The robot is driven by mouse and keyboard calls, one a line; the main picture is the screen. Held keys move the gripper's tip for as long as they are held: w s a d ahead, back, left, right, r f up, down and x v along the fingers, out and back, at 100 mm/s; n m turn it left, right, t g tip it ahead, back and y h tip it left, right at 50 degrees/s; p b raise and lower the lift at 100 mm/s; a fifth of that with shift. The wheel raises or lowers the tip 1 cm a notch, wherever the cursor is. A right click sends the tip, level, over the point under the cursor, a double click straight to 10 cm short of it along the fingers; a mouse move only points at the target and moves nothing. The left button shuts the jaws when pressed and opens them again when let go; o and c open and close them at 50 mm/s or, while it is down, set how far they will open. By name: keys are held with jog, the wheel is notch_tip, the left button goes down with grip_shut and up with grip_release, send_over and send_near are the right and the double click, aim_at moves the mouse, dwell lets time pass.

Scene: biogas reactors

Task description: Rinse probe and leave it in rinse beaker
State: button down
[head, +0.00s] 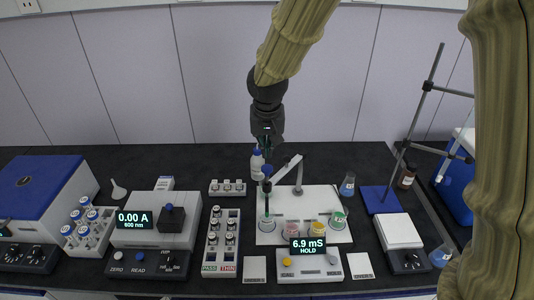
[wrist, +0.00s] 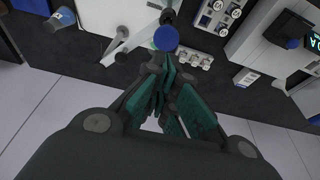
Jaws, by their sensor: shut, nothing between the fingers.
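The probe (head: 267,200) is a thin dark rod with a blue cap. It stands upright with its lower end in a clear beaker (head: 267,225) at the left of the white board, apparently the rinse beaker. Its blue cap also shows in the wrist view (wrist: 166,39), just beyond my fingertips. My gripper (head: 266,151) is above the probe, shut and empty, its teal-padded fingers together in the wrist view (wrist: 163,68). Red (head: 292,229), yellow (head: 318,229) and green (head: 338,220) beakers stand to the right. The meter (head: 308,262) reads 6.9 mS HOLD.
A grey stand with a pale arm (head: 298,182) rises close to the probe. A white bottle (head: 257,163) stands behind it. A vial rack (head: 221,240) is left of the board. A clamp stand (head: 424,95) rises at right. The board's back right is clear.

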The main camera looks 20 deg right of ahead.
aim_at(267, 168)
jog(key=shift+f+p, duration=0.75)
jog(key=shift+f, duration=1.2)
notch_tip(267, 168, down, 4)
jog(key=b, duration=0.3)
jog(key=shift+f, duration=0.2)
jog(key=shift+s+f, duration=0.1)
jog(key=shift+s, duration=0.15)
